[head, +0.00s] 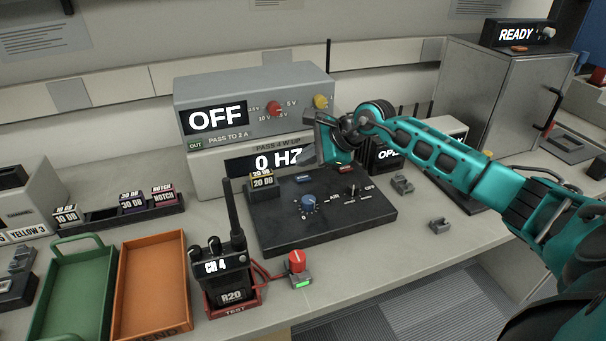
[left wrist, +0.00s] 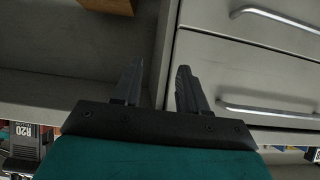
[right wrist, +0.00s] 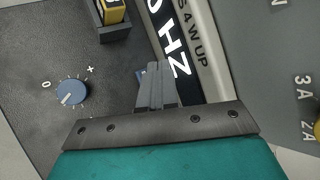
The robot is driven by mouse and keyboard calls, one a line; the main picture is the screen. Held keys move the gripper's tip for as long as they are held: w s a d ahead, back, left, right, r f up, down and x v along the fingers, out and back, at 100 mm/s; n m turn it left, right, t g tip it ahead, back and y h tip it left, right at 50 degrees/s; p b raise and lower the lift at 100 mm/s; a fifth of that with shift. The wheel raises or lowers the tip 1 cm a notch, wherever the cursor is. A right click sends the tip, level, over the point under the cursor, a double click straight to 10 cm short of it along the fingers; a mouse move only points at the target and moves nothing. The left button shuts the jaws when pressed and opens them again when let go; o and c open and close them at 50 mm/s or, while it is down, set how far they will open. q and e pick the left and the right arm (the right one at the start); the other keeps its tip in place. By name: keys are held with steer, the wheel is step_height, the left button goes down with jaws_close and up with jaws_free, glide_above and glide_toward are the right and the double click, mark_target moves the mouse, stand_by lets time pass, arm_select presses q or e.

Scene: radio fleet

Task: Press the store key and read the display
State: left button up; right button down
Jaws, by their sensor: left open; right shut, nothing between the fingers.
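A black control panel (head: 280,225) lies on the bench, with a blue knob (head: 309,203), a toggle switch and a small blue key (head: 304,179) near its back edge; I cannot read the key's label. Behind it, a grey meter's display (head: 265,162) reads 0 HZ, and its digits also show in the right wrist view (right wrist: 172,60). My right gripper (right wrist: 155,68) is shut and empty, pointing down over the panel's back edge, its fingertips overlapping a bit of blue. Contact is unclear. My left gripper (left wrist: 157,75) is open and empty, seen only in the left wrist view.
A radio (head: 224,270) marked CH 4 stands in a red test stand beside a red-topped button. Green (head: 70,290) and orange (head: 152,285) trays lie left.

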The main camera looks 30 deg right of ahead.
mark_target(307, 179)
step_height(307, 179, up, 3)
steer(key=shift+r+p, duration=0.2)
steer(key=shift+p, duration=0.65)
steer(key=shift+f, duration=0.1)
